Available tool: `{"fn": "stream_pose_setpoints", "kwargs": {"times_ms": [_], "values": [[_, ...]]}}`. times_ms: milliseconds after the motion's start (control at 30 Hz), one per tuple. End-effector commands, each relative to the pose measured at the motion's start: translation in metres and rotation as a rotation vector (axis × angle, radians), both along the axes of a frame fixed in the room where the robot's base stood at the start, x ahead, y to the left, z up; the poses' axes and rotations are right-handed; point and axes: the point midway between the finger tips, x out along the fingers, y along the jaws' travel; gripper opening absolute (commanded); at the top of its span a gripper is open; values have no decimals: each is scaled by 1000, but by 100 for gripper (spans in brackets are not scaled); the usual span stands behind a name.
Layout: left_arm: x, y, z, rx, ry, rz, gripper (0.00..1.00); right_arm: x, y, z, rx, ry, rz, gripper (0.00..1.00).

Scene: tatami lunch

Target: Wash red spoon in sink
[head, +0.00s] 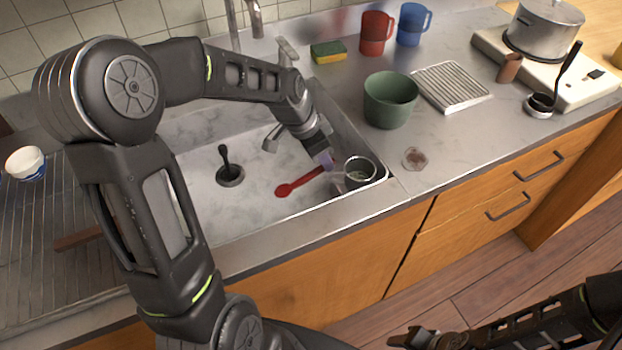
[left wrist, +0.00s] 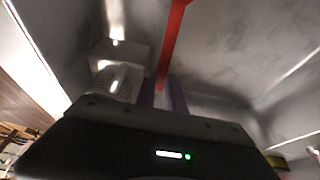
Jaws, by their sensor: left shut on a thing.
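The red spoon (head: 290,186) is inside the sink (head: 205,215), its visible end toward the left and its other end at my left gripper. My left gripper (head: 328,162) reaches down into the right part of the sink and is shut on the spoon. In the left wrist view the red spoon (left wrist: 174,42) extends away from between the fingers (left wrist: 162,95). The gripped part is mostly hidden. My right gripper (head: 425,340) is at the bottom edge in front of the cabinets, away from the sink; its jaw opening is unclear.
A dark piece (head: 228,167) sits at the drain.

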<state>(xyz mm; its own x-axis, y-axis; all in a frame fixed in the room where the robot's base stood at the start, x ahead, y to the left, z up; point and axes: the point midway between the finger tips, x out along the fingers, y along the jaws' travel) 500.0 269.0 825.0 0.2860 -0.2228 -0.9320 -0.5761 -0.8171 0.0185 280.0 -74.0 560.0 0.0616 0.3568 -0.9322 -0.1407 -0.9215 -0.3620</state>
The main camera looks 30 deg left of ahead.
Motion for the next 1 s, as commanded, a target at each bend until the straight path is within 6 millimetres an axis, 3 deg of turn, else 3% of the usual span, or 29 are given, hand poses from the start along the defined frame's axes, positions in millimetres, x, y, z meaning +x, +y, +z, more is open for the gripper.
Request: {"fn": "stream_pose_setpoints", "kwargs": {"times_ms": [1000], "values": [[0, 0, 92, 0, 0, 0, 0, -1, 0, 63, 1, 4, 1, 41]]}}
